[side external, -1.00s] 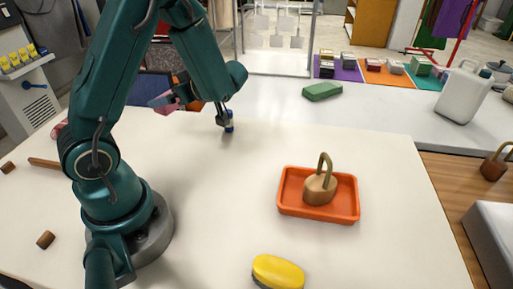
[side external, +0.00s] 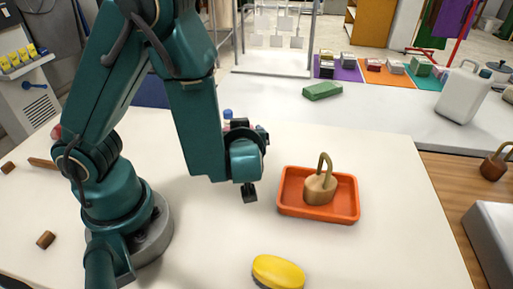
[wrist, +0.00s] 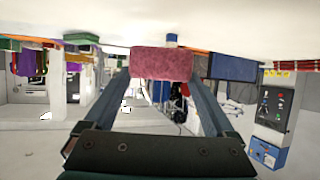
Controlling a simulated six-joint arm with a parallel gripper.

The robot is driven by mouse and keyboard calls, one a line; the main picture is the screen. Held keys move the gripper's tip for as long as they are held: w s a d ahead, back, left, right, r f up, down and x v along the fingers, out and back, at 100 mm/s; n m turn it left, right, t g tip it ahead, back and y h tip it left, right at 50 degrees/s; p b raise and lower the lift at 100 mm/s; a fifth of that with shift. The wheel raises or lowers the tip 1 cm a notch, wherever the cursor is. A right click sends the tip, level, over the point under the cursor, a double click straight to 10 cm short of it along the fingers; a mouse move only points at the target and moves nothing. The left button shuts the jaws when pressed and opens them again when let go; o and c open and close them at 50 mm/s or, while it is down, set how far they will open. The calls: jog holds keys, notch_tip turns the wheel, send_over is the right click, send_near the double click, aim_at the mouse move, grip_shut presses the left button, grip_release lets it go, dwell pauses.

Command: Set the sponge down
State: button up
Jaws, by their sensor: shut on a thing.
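A dull pink-red block, the sponge (wrist: 163,64), sits between the two fingertips of my gripper (wrist: 162,78) in the wrist view. My gripper is shut on it. In the side view my gripper (side external: 243,127) points away from the camera, largely hidden behind my wrist. Only a sliver of pink shows there. The wrist view is upside down, with the white table (wrist: 60,18) along its top edge. I cannot tell how high the sponge is above the table.
An orange tray (side external: 287,206) holding a brown block with a looped handle (side external: 319,187) is right of my wrist. A yellow oval object (side external: 278,270) lies at the front. A blue-topped item (side external: 227,114) is close behind my gripper. A green block (side external: 322,91) is farther back.

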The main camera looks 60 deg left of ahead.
jog(key=shift+f, duration=2.85)
jog(key=shift+f, duration=0.1)
jog(key=o, duration=1)
jog(key=shift+s+d+r, duration=0.1)
jog(key=shift+d+r, duration=0.15)
jog(key=shift+v, duration=3.45)
jog(key=shift+s, duration=0.1)
